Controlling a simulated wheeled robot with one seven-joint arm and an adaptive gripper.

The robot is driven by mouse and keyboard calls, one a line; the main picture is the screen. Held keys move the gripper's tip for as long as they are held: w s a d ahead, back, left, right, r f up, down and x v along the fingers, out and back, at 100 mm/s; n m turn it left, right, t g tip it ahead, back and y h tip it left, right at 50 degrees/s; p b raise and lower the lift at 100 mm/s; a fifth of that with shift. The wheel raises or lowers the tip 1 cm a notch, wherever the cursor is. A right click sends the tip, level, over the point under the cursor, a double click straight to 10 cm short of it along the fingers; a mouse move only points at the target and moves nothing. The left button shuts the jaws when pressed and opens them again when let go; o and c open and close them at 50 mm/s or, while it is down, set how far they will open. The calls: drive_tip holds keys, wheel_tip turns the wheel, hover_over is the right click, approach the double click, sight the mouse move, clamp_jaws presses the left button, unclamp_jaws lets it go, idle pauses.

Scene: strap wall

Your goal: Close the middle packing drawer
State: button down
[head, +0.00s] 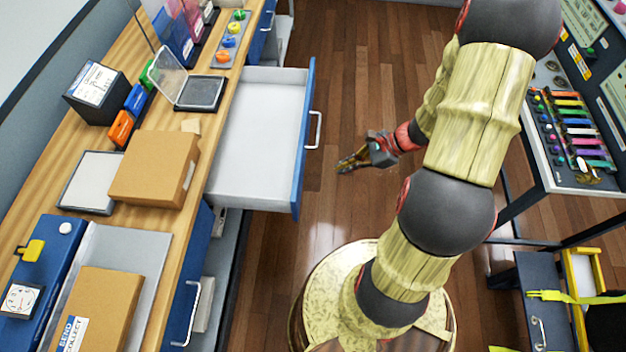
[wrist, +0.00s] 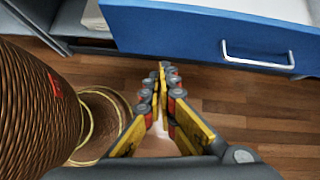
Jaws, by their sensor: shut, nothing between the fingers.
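The packing drawer (head: 262,135) in the head view is pulled well out from the bench and looks empty inside, with a white interior. Its blue front carries a silver handle (head: 317,130) facing my arm. The blue drawer front (wrist: 205,35) also shows across the top of the wrist view, with the handle (wrist: 258,58) right of centre. My gripper (head: 345,165) is to the right of the drawer front and apart from it, over the floor. In the wrist view my gripper's fingertips (wrist: 160,72) meet, with nothing between them, below the drawer front.
The wooden bench holds a brown box (head: 153,168), an open-lidded black pad (head: 199,93) and a parcel on a scale. Another blue drawer front (head: 187,312) is shut nearer me. A rack of coloured straps (head: 575,130) stands at right. Floor (head: 350,75) beyond my gripper is clear.

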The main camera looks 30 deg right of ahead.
drive_tip(key=w+a+f+m+b, duration=0.1)
drive_tip(key=w+a+f+b, duration=0.3)
drive_tip(key=a+f, duration=0.4)
drive_tip(key=shift+w+f+m+t, duration=0.3)
drive_tip(key=shift+w+f+m, duration=0.1)
drive_tip(key=shift+w+f, duration=0.4)
drive_tip(key=shift+a, duration=0.1)
drive_tip(key=b, duration=0.4)
hover_over(232, 181)
drive_tip(key=shift+s+d+f, duration=0.1)
drive_tip(key=shift+s+d, duration=0.2)
drive_tip(key=shift+s, duration=0.1)
drive_tip(key=shift+w+a, duration=0.35)
drive_tip(key=shift+a, duration=0.1)
drive_tip(key=shift+d, duration=0.1)
